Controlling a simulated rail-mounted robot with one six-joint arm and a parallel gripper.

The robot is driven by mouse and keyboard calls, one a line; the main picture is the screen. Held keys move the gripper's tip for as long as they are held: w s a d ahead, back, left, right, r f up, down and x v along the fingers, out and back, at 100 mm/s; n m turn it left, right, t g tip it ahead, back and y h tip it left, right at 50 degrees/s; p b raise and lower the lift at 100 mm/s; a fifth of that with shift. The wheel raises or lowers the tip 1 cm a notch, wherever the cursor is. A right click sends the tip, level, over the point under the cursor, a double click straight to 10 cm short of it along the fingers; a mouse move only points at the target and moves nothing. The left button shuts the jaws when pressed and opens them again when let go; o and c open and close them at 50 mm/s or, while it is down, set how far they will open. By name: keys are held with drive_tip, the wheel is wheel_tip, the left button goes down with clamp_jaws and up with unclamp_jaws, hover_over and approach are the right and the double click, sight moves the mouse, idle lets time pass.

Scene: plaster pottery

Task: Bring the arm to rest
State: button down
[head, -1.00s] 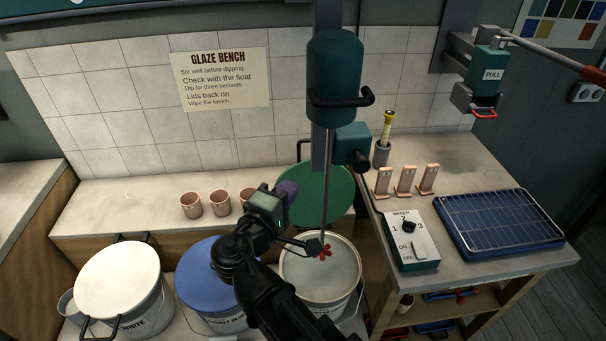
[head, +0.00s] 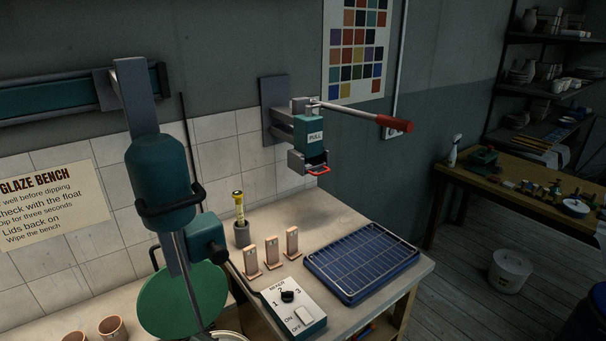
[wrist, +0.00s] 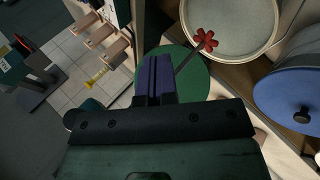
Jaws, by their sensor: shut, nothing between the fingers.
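The blue-lidded bucket (wrist: 298,100) is right in the wrist view. On the bench stand upright tiles (head: 271,250), a yellow-topped float (head: 239,207), a mixer control box (head: 293,311) and a blue rack tray (head: 362,262). A wall press with a red-handled lever (head: 393,126) overhangs it.

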drive_tip(key=w+d+f+m+g+y, duration=0.1)
drive_tip(key=w+d+m+g, duration=0.1)
drive_tip(key=d, duration=0.9)
drive_tip(key=w+d+f+m+g, duration=0.2)
drive_tip(key=d+m, duration=0.4)
drive_tip(key=d, duration=0.6)
drive_tip(key=w+d+f+m+g+y, duration=0.1)
drive_tip(key=w+d+m+g, duration=0.3)
drive_tip(key=d, duration=0.8)
drive_tip(key=shift+w+d+f+m+y, duration=0.15)
drive_tip(key=shift+w+f+m+y, duration=0.25)
drive_tip(key=shift+w, duration=0.45)
